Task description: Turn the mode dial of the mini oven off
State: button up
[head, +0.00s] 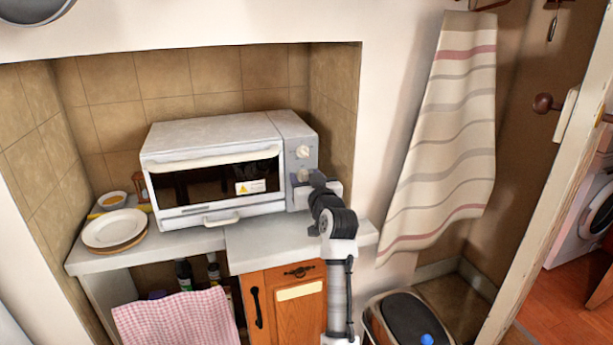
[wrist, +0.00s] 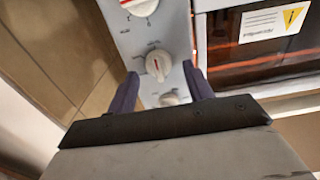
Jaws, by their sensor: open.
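The white mini oven (head: 212,165) stands on the counter in the tiled alcove, with its grey control panel on the right of its door. In the head view an upper dial (head: 304,152) shows clearly; my gripper (head: 306,186) covers the lower panel. The wrist view appears upside down and shows three white dials on the panel. My gripper (wrist: 160,76) is open, its two dark fingers on either side of the middle dial (wrist: 158,65); contact cannot be told. That dial has a red pointer line. I cannot read which dial sets the mode.
The oven window (wrist: 250,50) has an orange-red glow. Stacked plates (head: 114,229) sit left of the oven. The alcove's side wall (head: 334,105) is close to the panel's right. A striped towel (head: 440,140) hangs farther right, above a bin (head: 405,318).

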jog(key=c, duration=1)
jog(key=shift+o, duration=0.2)
